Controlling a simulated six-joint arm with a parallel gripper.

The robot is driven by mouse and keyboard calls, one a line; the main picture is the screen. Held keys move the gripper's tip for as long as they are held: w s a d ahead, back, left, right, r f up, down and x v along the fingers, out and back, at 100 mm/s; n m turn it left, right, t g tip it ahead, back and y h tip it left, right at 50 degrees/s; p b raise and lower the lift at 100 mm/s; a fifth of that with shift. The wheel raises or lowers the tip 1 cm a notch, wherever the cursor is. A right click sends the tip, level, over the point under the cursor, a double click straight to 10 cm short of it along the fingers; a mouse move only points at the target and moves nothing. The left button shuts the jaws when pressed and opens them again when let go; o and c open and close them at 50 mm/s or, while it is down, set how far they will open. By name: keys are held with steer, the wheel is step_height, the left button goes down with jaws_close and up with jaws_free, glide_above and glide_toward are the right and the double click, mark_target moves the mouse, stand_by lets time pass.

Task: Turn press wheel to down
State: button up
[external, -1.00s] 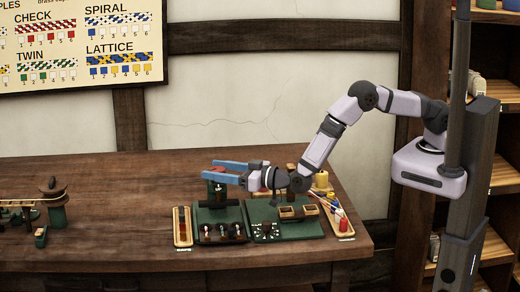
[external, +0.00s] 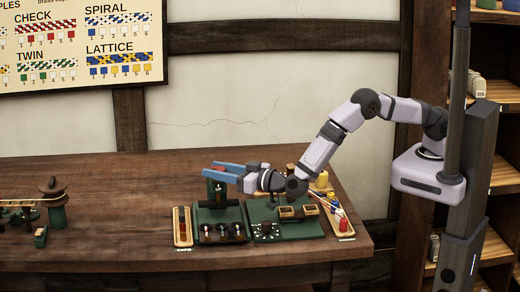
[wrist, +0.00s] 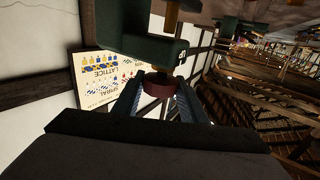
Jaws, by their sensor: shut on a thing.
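The press wheel (wrist: 158,84) is a dark red round piece below the green press body (wrist: 140,44) in the wrist view. My gripper (wrist: 160,94) has its two blue fingers on either side of the wheel and is shut on it. In the external view the blue fingers of my gripper (external: 208,173) lie over the top of the green press (external: 217,192), with a bit of the red wheel (external: 224,168) between them. The fingers and wrist hide part of the wheel there, so its exact setting cannot be read.
A wooden tray (external: 182,239) with a red piece stands left of the press. Green panels with knobs (external: 222,232) and small wooden boxes (external: 290,213) are close in front and right. A tray of coloured pieces (external: 344,236) lies at the right. The table's middle left (external: 110,210) is clear.

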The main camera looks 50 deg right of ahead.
steer(key=shift+f+m+h+b, duration=0.15)
steer(key=shift+m+h+b, duration=0.55)
steer(key=shift+h+b, duration=0.45)
steer(key=shift+f+m+h+b, duration=0.1)
steer(key=shift+m+h+b, duration=0.6)
steer(key=shift+h+b, duration=0.45)
steer(key=m+h+b, duration=0.1)
steer(key=b, duration=0.2)
steer(key=shift+h, duration=0.4)
steer(key=shift+r+m+h+b, duration=0.25)
steer(key=shift+m+h+b, duration=0.3)
steer(key=shift+b, duration=0.3)
steer(key=o, duration=1.1)
steer(key=shift+c, duration=0.2)
steer(key=b+v, duration=0.1)
steer(key=v, duration=0.6)
steer(key=shift+s, duration=0.2)
